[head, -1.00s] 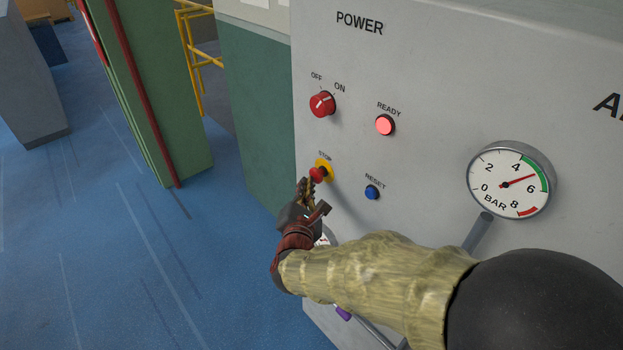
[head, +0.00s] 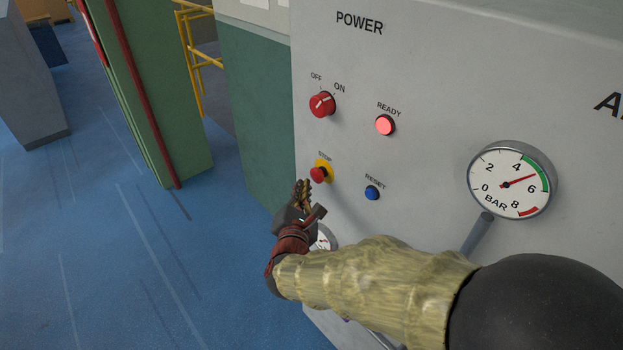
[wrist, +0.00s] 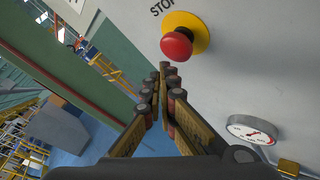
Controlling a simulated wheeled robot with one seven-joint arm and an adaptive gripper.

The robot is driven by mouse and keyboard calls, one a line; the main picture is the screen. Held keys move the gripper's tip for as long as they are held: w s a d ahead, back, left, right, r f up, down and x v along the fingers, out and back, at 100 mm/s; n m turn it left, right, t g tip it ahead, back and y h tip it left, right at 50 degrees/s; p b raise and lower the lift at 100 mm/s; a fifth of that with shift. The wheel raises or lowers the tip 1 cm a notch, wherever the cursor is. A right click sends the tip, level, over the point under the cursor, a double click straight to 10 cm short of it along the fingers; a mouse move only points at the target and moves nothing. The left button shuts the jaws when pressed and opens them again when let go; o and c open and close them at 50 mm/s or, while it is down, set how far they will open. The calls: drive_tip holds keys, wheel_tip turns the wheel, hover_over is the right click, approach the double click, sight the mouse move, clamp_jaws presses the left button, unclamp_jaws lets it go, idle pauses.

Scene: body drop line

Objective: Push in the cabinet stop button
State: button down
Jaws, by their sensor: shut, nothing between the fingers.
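The stop button (head: 319,174) is a red mushroom head on a yellow round plate, under the word STOP on the grey cabinet front (head: 430,90). It also shows in the wrist view (wrist: 177,46), standing out from its plate. My gripper (head: 302,187) is shut and empty, just below and to the left of the button in the head view. In the wrist view the fingertips (wrist: 165,72) lie just below the red head, with a small gap between them in the picture.
A red OFF/ON knob (head: 322,104) sits above the stop button. A lit red READY lamp (head: 385,125), a blue RESET button (head: 372,193) and a pressure gauge (head: 511,180) are to the right. Open blue floor (head: 120,260) lies to the left.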

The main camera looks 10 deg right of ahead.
drive_tip(key=shift+s+a, duration=0.15)
drive_tip(key=shift+a, duration=0.1)
drive_tip(key=s+a, duration=0.2)
drive_tip(key=a, duration=0.2)
drive_tip(key=shift+s+a, duration=0.1)
drive_tip(key=shift+s, duration=0.3)
idle(0.5)
